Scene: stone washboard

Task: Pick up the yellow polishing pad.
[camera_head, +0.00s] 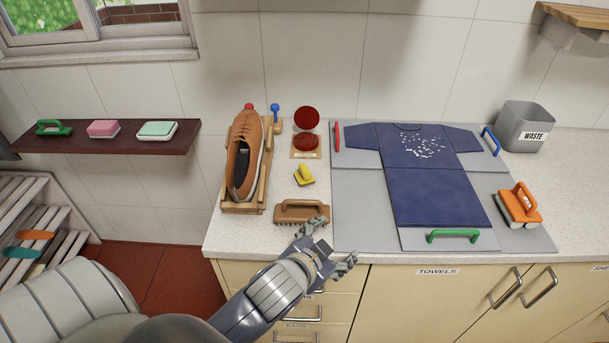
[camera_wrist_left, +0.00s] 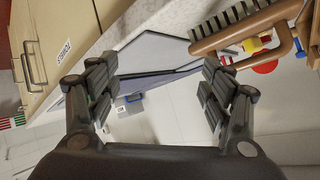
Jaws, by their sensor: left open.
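The yellow polishing pad (camera_head: 304,176) lies on the counter in the head view, between the brown brush and the open red tin. In the left wrist view a small yellow patch (camera_wrist_left: 252,45) behind the brush is probably the same pad, partly hidden. My left gripper (camera_head: 333,243) is open and empty at the counter's front edge, nearer the front than the pad and a little to its right, apart from it. It also shows in the left wrist view (camera_wrist_left: 152,80), fingers spread. My right gripper is not in view.
The brown brush (camera_head: 302,212) lies between my left gripper and the pad. A brown shoe (camera_head: 243,150) on a wooden stand is left of the pad; the red tin (camera_head: 305,142) is behind it. A grey folding board (camera_head: 360,205) with a navy shirt (camera_head: 430,190) fills the right.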

